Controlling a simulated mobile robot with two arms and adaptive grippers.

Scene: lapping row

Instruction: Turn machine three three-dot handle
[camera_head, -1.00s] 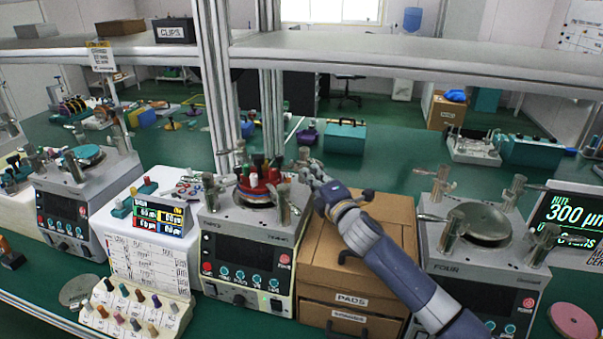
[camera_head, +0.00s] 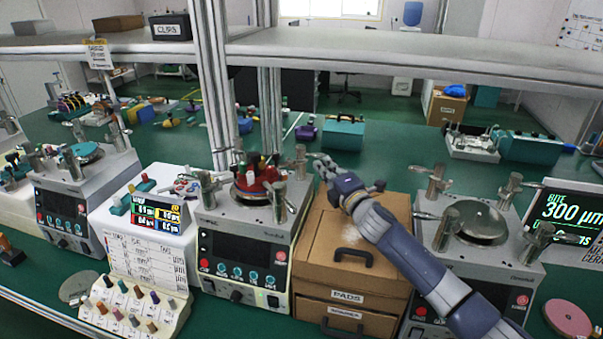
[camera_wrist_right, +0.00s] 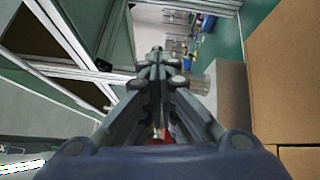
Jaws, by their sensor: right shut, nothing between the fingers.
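Machine three (camera_head: 216,226) is the grey lapping machine in the middle of the head view, with a dark front panel. Red and dark pieces sit on its round plate (camera_head: 257,186). Metal posts with cross handles stand around the plate: a left handle (camera_head: 203,186), a front-right handle (camera_head: 279,202) and a back-right handle (camera_head: 300,161). Any dots on them are too small to read. My right gripper (camera_head: 318,164) is shut and empty, just right of the back-right handle; I cannot tell if they touch. The wrist view shows its closed fingers (camera_wrist_right: 158,65). My left gripper is not in view.
A brown drawer box (camera_head: 325,240) with a dark handle stands right of the machine, under my right arm. Machine four (camera_head: 515,270) is further right. A labelled stand with colored knobs (camera_head: 130,310) is at the front left. A shelf (camera_head: 400,55) crosses above the bench.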

